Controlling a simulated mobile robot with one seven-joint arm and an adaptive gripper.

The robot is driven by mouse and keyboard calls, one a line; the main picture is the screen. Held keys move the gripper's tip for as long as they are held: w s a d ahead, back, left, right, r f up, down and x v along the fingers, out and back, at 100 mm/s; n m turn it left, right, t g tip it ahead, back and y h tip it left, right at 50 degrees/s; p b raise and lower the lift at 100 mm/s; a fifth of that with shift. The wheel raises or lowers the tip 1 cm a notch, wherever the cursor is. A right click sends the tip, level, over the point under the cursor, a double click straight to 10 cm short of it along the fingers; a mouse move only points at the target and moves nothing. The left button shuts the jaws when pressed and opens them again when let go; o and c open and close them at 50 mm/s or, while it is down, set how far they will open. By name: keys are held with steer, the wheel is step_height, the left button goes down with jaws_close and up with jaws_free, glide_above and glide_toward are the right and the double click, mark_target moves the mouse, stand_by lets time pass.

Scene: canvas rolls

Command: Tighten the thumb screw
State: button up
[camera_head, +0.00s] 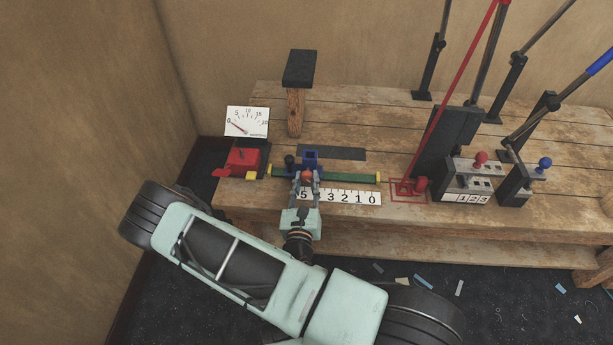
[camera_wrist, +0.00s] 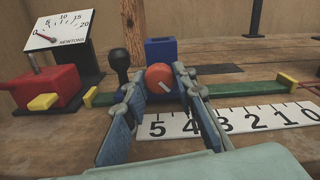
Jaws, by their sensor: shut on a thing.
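The thumb screw is an orange round knob (camera_head: 306,176) on the front of a blue block (camera_head: 310,157). In the wrist view the knob (camera_wrist: 159,77) has a white line slanting down to the right. The blue block (camera_wrist: 161,52) sits on a green rail (camera_wrist: 240,88). My gripper (camera_head: 306,182) reaches in from the front, and its two fingers (camera_wrist: 160,88) are on either side of the knob, shut on it. A white number scale (camera_wrist: 245,118) lies in front of the rail, partly hidden by my right finger.
A red box (camera_head: 243,160) with yellow parts and a dial gauge (camera_head: 247,121) stand left. A black ball knob (camera_wrist: 120,62) rises close beside the blue block. A padded post (camera_head: 296,105) stands behind. Lever mounts (camera_head: 470,180) and tall rods fill the table's right.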

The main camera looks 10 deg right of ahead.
stand_by(0.3)
steer(key=o, duration=1.2)
steer(key=shift+c, duration=0.2)
steer(key=shift+r, duration=0.1)
step_height(320, 180, up, 10)
